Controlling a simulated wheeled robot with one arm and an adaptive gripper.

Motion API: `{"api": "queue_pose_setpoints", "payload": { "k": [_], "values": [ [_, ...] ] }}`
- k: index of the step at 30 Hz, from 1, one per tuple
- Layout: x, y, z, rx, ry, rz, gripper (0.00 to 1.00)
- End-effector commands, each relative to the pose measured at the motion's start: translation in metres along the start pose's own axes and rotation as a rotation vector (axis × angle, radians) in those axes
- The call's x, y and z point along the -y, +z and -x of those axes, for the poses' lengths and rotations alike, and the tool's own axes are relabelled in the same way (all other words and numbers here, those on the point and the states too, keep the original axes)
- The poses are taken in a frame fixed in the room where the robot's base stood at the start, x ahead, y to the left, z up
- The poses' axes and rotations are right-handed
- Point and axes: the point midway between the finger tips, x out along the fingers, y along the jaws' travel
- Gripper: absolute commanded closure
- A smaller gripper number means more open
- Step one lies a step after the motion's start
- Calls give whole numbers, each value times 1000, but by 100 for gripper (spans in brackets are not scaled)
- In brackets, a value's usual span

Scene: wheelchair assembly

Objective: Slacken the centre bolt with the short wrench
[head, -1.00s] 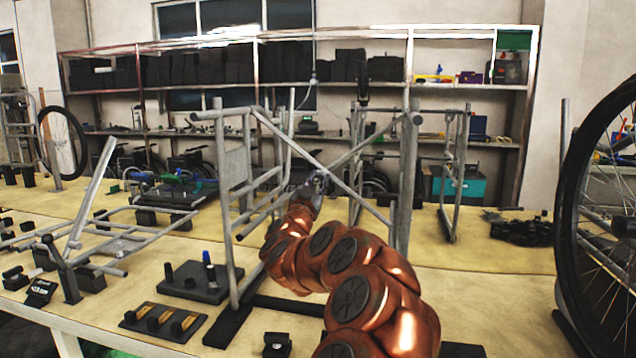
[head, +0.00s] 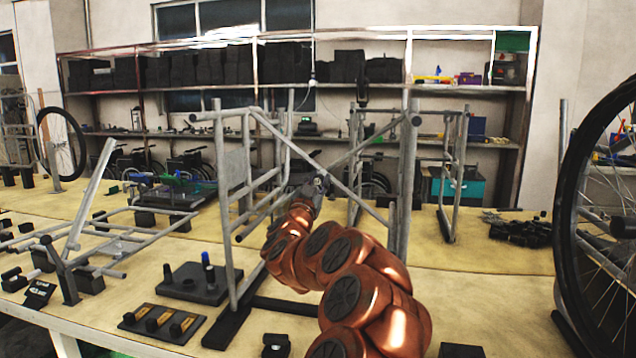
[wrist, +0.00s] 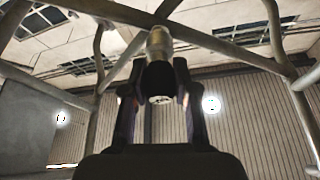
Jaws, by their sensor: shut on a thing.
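The wheelchair frame (head: 245,165) stands upright on the bench, with its two cross tubes meeting in an X. My gripper (head: 317,184) is at the X crossing, seen small in the head view. In the wrist view my gripper (wrist: 159,85) is shut on a short, dark tool with a brass-coloured upper part, which I take for the short wrench (wrist: 160,78). The tool's upper end reaches the cross tube (wrist: 205,38). The centre bolt is hidden behind the tool and gripper; I cannot tell how far the tool sits on it.
A black block with upright pegs (head: 195,285) and a tray with brass-coloured pieces (head: 160,322) lie front left. A second frame part (head: 125,215) lies on the left. A large wheel (head: 565,200) stands at the right edge. Bare bench (head: 480,290) shows right of my arm.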

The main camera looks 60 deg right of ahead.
Motion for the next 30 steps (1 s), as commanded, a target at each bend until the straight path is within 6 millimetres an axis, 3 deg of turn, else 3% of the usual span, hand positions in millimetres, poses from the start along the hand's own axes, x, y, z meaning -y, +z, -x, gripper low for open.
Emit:
{"api": "queue_pose_setpoints", "payload": {
  "k": [18, 19, 26, 30],
  "values": [
    [0, 4, -9, 0, -1, 1, 100],
    [0, 4, -9, 0, -1, 1, 74],
    [0, 4, -9, 0, -1, 0, 98],
    [0, 4, -9, 0, -1, 0, 100]
  ]
}}
